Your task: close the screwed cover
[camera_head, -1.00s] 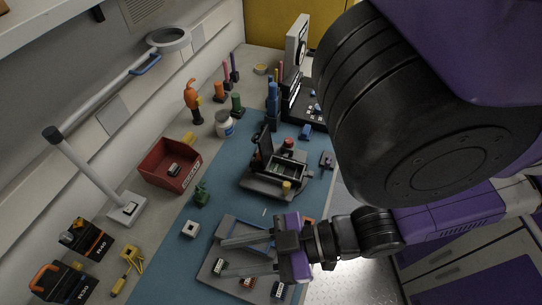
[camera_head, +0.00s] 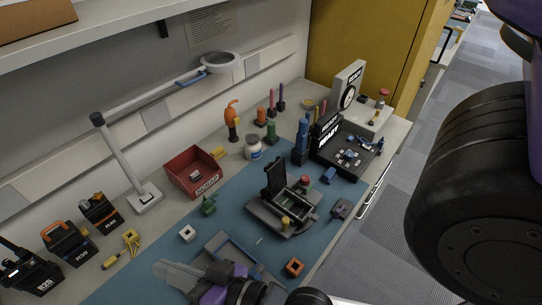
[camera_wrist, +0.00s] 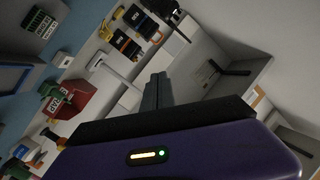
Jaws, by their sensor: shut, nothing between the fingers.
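A dark device with an open case (camera_head: 285,210) stands on the blue mat, right of the middle in the head view. Its black cover (camera_head: 275,177) stands raised, close to upright, at the back of the case. Any screws on it are too small to make out. My gripper (camera_head: 160,268) is low in the head view, in front of and left of the device and well apart from it. Its grey fingers are together and empty. They also show together in the wrist view (camera_wrist: 157,82), pointing toward the wall side. The wrist view does not show the device.
A blue-grey tray (camera_head: 232,246) lies partly hidden by my arm. A red bin (camera_head: 193,174), a lamp stand (camera_head: 130,165) and battery packs (camera_head: 68,243) stand left. A black station (camera_head: 347,150) stands behind the device. An orange block (camera_head: 294,267) lies near the front edge.

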